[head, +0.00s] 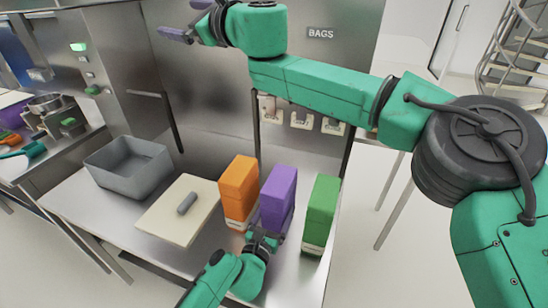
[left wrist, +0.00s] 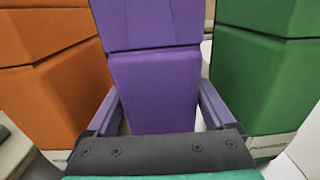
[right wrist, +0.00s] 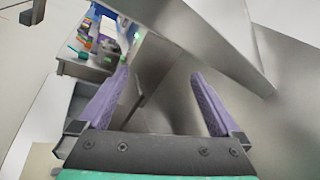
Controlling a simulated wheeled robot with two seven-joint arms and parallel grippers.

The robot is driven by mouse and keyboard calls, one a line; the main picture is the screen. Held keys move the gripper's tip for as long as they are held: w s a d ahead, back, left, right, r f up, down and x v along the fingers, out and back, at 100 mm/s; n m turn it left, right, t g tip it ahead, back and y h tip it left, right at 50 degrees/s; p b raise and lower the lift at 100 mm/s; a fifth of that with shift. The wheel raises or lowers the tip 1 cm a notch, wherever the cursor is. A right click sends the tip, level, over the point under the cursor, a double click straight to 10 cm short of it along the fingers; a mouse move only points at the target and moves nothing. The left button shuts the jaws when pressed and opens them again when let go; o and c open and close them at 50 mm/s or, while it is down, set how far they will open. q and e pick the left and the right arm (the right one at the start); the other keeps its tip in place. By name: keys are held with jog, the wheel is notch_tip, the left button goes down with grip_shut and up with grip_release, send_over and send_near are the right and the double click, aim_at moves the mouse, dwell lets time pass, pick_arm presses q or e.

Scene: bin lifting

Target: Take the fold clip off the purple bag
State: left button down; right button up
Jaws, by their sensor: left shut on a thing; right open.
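The purple bag (head: 279,188) stands upright on the steel counter between the orange bag (head: 238,186) and the green bag (head: 322,208). My left gripper (head: 266,232) is shut on its lower part from the front. In the left wrist view the purple bag (left wrist: 155,85) fills the space between the two fingers. My right gripper (head: 190,32) is raised at the upper left, open and empty, far from the bags. The right wrist view shows nothing between its fingers (right wrist: 160,95). I cannot make out a fold clip on the purple bag.
A grey bin (head: 128,168) stands at the counter's left. A pale board (head: 165,224) with a grey cylinder (head: 187,203) lies right of it. Several white holders (head: 301,119) line the back below a BAGS sign (head: 320,33). My right arm crosses above the counter.

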notch_tip(320, 180, down, 2)
jog(key=w+d+m+t+h, duration=0.2)
jog(key=d+m+h, duration=0.1)
jog(key=m, duration=0.3)
jog(key=m+g+h, duration=0.9)
jog(key=m+h, duration=0.4)
send_near(280, 179)
jog(key=x, duration=1)
jog(key=shift+f, duration=0.2)
jog(key=c, duration=1.4)
jog(key=shift+o, duration=0.2)
jog(key=shift+r, duration=0.25)
jog(key=shift+r, duration=0.9)
